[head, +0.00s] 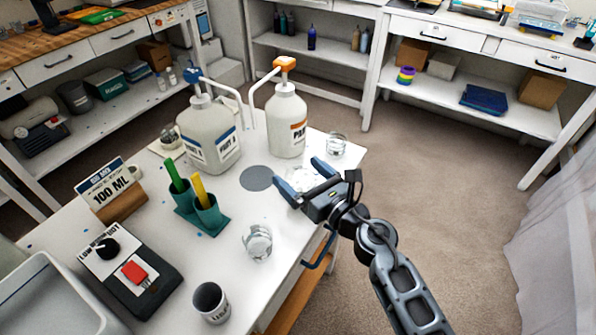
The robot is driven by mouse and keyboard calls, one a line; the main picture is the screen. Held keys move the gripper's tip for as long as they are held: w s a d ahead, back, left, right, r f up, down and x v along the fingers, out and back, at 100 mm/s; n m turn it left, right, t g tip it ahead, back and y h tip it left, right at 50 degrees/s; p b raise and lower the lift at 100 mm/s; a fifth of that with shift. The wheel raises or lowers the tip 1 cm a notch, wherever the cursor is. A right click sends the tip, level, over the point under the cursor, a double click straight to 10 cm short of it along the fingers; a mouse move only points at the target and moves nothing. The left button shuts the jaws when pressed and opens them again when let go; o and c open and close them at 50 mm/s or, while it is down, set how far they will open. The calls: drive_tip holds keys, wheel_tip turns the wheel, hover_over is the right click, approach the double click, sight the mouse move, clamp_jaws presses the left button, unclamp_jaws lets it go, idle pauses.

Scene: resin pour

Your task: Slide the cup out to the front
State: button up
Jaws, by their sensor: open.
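My gripper (301,178) is open above the right part of the white table, its two blue fingertips apart and pointing toward the pump bottles. A clear cup (301,181) shows faintly between the fingers, partly hidden by them; I cannot tell whether they touch it. It stands just right of a grey round disc (256,178) on the table. A second clear cup (257,243) stands nearer the front, and a third clear vessel (336,146) stands near the table's right edge, behind my gripper.
Two pump bottles, one blue-topped (209,140) and one orange-topped (287,122), stand behind the disc. A teal holder (203,218) with green and yellow sticks is to the left. A mug (210,303), a red-button box (128,272) and a 100 ML sign (110,188) stand nearby.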

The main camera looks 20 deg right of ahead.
sight(313, 186)
drive_tip(key=shift+b+v, duration=0.35)
drive_tip(key=shift+v, duration=2.8)
drive_tip(key=shift+s, duration=0.2)
drive_tip(key=s+r+n+g+h, duration=0.1)
drive_tip(key=s+r+n, duration=0.3)
drive_tip(key=s+n, duration=1.3)
drive_tip(key=s+r+n+g+h, duration=0.1)
drive_tip(key=s+r+n+h, duration=0.2)
drive_tip(key=s+n, duration=1.4)
drive_tip(key=s+r, duration=0.1)
drive_tip(key=s, duration=0.1)
drive_tip(key=shift+s+g+h, duration=0.3)
drive_tip(key=shift+s, duration=0.1)
